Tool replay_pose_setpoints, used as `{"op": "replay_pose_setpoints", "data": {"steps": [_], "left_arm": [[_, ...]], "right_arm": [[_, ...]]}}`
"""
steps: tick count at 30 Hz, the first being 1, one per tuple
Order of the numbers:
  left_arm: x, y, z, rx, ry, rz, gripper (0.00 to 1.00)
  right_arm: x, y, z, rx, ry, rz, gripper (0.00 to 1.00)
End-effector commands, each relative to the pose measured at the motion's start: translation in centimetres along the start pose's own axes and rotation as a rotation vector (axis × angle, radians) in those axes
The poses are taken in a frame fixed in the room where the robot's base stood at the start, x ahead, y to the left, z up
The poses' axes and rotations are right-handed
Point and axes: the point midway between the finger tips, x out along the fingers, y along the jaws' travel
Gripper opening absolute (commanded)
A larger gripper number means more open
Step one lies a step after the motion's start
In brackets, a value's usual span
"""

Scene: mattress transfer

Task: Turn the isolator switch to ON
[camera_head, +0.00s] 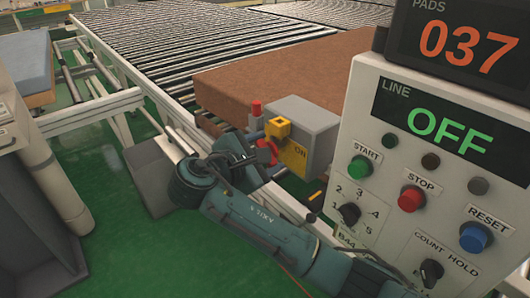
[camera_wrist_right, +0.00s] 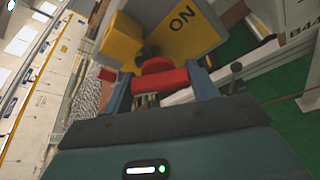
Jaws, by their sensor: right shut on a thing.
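The isolator switch is a grey box (camera_head: 313,122) with a yellow front plate (camera_head: 293,157) marked ON and a red handle (camera_head: 266,152). It sits beside the conveyor, left of the control panel. My right gripper (camera_head: 262,158) is at the front of the switch, shut on the red handle. In the right wrist view the red handle (camera_wrist_right: 162,80) lies between the two blue-grey fingers, with the yellow plate (camera_wrist_right: 190,35) and its ON mark behind it. The handle's exact angle is partly hidden by the gripper. My left gripper is not in view.
A control panel (camera_head: 372,100) with buttons and knobs stands close on the right; its line display (camera_head: 450,125) reads OFF and the pads display reads 037. A brown mattress (camera_head: 290,75) lies on the roller conveyor (camera_head: 200,30) behind the switch. Green floor is open at left.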

Motion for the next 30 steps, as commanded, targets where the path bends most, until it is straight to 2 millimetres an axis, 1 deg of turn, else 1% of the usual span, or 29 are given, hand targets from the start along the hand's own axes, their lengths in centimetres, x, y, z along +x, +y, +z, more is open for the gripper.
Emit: {"op": "replay_pose_setpoints", "data": {"steps": [6,9,17,18,25,26,30], "left_arm": [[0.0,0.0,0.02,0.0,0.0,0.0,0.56],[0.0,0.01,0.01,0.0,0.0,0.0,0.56],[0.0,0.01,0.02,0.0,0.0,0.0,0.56],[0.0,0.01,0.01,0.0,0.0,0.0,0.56],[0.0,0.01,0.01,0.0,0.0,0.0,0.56],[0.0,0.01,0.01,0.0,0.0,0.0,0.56],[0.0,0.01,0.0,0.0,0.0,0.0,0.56]], "right_arm": [[0.01,-0.08,-0.03,0.166,0.001,0.068,0.35],[-0.01,-0.05,-0.01,0.217,0.001,0.09,0.35],[0.0,0.01,0.03,0.226,0.0,0.095,0.35],[0.0,0.01,0.03,0.226,0.0,0.094,0.6],[0.01,0.0,0.02,0.225,0.0,0.094,0.79],[0.01,0.0,0.03,0.225,0.0,0.094,0.8],[0.01,0.0,0.02,0.225,0.0,0.093,0.8]]}}
